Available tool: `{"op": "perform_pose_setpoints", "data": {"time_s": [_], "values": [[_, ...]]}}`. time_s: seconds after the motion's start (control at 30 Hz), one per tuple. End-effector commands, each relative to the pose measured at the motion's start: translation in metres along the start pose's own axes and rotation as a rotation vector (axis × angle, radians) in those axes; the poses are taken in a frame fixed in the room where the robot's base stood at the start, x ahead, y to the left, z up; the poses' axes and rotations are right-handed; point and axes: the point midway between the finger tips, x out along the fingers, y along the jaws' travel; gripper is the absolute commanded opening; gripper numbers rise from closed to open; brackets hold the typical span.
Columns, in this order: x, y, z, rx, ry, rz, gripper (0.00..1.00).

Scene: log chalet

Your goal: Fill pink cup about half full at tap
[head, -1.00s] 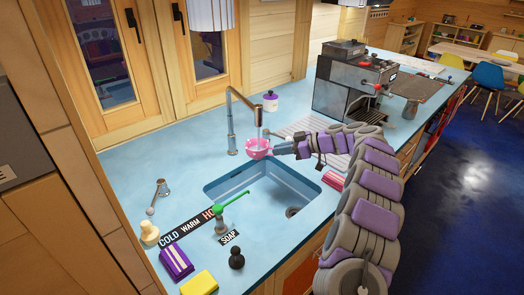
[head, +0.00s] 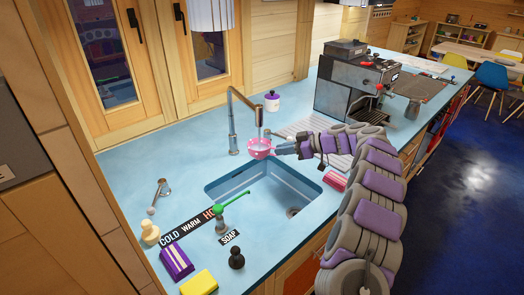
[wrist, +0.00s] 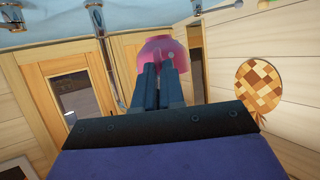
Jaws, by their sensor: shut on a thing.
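The pink cup (head: 260,152) is held over the far edge of the sink (head: 238,180), close under the tap (head: 231,115). It looks roughly upright, with a pale inside; I cannot read a water level. A short pale vertical streak shows just above the cup, perhaps water, but it is too small to be sure. My gripper (head: 279,149) reaches in from the right and is shut on the cup's near side. In the wrist view the fingers meet the pink cup (wrist: 158,45) at their tips. The tap lever (head: 160,190) stands left of the sink by the COLD WARM HOT strip (head: 191,227).
A pink-red block (head: 335,181) lies right of the sink. A coffee machine (head: 345,90) stands behind right.

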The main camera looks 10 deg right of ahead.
Motion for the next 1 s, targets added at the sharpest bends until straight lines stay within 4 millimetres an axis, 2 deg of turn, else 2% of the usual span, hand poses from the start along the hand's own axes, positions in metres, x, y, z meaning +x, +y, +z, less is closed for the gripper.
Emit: {"op": "perform_pose_setpoints", "data": {"time_s": [0.27,0.6,0.7,1.0], "values": [[-0.007,0.001,0.004,-0.001,0.001,0.003,0.0],[-0.058,0.002,0.027,-0.001,0.001,0.002,0.0],[-0.066,0.002,0.029,0.0,0.0,0.001,0.0],[-0.067,0.001,0.027,-0.001,0.0,0.0,0.0]]}}
